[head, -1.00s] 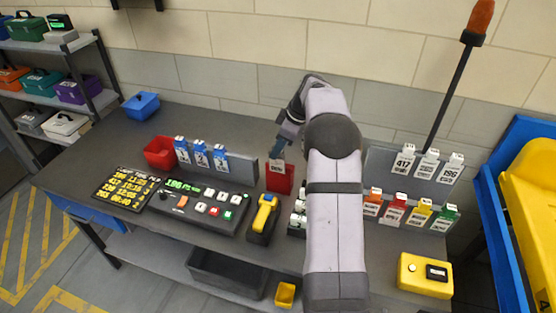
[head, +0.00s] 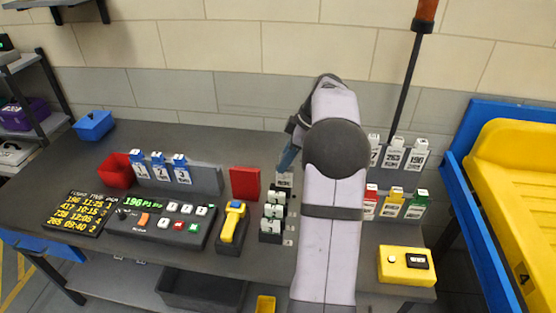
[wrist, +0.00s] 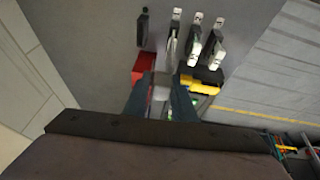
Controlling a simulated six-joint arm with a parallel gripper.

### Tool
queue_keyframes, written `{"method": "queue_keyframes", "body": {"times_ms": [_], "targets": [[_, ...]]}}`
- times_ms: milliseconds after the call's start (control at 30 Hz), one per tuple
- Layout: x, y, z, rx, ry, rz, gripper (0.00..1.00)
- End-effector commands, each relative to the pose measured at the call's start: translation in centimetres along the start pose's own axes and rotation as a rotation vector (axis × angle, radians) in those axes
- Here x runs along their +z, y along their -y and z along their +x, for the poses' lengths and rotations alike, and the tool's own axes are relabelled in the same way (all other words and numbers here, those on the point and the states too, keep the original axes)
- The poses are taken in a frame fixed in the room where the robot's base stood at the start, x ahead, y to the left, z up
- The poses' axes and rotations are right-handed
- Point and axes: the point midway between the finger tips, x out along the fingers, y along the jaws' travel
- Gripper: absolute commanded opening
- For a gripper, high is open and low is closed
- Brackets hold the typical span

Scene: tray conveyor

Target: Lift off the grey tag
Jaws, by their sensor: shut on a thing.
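My gripper (head: 287,160) is at mid-table, its jaws shut on a small pale grey tag (head: 284,180). The tag has dark print on its lower face and hangs at the back end of a black rack (head: 270,238) of white-topped pieces. I cannot tell whether it touches the rack. In the wrist view both fingers (wrist: 160,98) close on the tag (wrist: 160,80). A red block (head: 245,183) stands just left of the tag. My arm hides part of the table to the right.
Blue tags (head: 157,165) stand on a grey rack at left, beside a red bin (head: 116,170). Coloured tags (head: 395,203) and white tags (head: 397,155) stand at right. A yellow scanner (head: 233,220), a button panel (head: 160,215) and a yellow box (head: 406,264) line the front.

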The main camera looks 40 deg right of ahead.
Motion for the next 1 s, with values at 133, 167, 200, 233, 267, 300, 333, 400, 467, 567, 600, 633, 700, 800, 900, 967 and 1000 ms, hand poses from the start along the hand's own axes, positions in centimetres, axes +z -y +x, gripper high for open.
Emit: {"method": "queue_keyframes", "body": {"times_ms": [133, 167, 200, 233, 267, 300, 333, 400, 467, 567, 600, 633, 700, 800, 900, 967, 1000], "targets": [[0.1, 0.0, -0.1, 0.000, 0.000, 0.000, 0.01], [0.1, 0.0, -0.1, 0.000, 0.000, -0.001, 0.01], [0.0, 0.0, -0.1, 0.000, 0.000, -0.001, 0.01], [0.0, 0.0, -0.1, 0.000, 0.000, -0.001, 0.01], [0.0, 0.0, -0.1, 0.000, 0.000, -0.001, 0.01], [0.0, 0.0, -0.1, 0.000, 0.000, -0.001, 0.01], [0.0, 0.0, -0.1, 0.000, 0.000, -0.001, 0.01], [0.0, 0.0, -0.2, 0.001, 0.000, -0.001, 0.01], [-0.1, 0.0, -0.3, 0.001, 0.000, -0.001, 0.01], [-0.2, -0.1, -0.7, 0.001, 0.000, -0.001, 0.01], [-0.3, -0.1, -0.9, 0.001, 0.000, -0.001, 0.01], [-0.4, -0.1, -1.0, 0.001, 0.000, -0.001, 0.01], [-0.5, -0.1, -1.4, 0.001, 0.000, -0.001, 0.01], [-0.8, -0.1, -1.9, 0.001, 0.000, -0.001, 0.01], [-0.9, -0.2, -2.4, 0.001, 0.000, -0.001, 0.01], [-1.1, -0.2, -2.7, 0.001, 0.000, -0.001, 0.01], [-1.1, -0.2, -2.9, 0.001, 0.000, -0.001, 0.01]]}}
